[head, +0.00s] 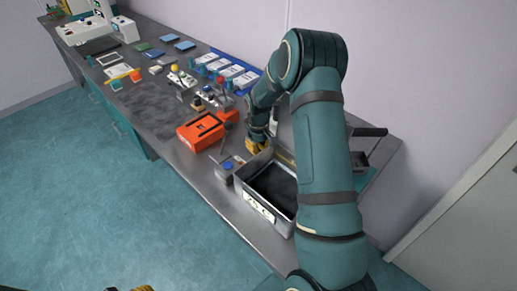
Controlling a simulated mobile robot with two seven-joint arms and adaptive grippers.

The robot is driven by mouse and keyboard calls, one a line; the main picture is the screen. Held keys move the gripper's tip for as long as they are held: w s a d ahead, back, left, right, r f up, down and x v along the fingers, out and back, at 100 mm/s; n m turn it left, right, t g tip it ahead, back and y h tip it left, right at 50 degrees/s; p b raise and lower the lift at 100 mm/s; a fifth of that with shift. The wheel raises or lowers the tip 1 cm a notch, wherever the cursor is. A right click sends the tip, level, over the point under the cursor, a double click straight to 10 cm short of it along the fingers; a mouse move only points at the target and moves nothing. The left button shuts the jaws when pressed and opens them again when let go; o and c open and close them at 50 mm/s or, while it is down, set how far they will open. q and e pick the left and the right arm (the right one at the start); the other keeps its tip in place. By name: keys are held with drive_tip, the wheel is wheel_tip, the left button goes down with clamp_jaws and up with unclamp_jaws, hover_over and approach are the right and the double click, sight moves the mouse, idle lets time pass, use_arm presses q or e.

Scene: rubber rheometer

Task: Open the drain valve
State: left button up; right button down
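A grey metal tank (240,192) with a dark inside and a white label on its front stands near the bench's right end. My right arm reaches over it from the lower right. My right gripper (257,146), with yellow parts, is small and points down at the tank's back left corner. I cannot tell whether it touches anything or how wide its fingers are. I cannot pick out the drain valve for certain; the arm and gripper hide part of the tank area. Only a dark and yellow bit of my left gripper (141,288) shows at the bottom edge.
A small box with a blue button (228,165) sits left of the tank, and an orange case (201,131) lies beyond it. Levers with yellow and red knobs (220,80), blue-edged trays and a white instrument (85,31) stand farther along the bench (165,125). The floor is clear.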

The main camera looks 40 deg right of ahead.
drive_tip(key=shift+n, duration=0.5)
drive_tip(key=c, duration=1)
unclamp_jaws()
wheel_tip(320, 180, up, 12)
drive_tip(key=shift+r, duration=0.1)
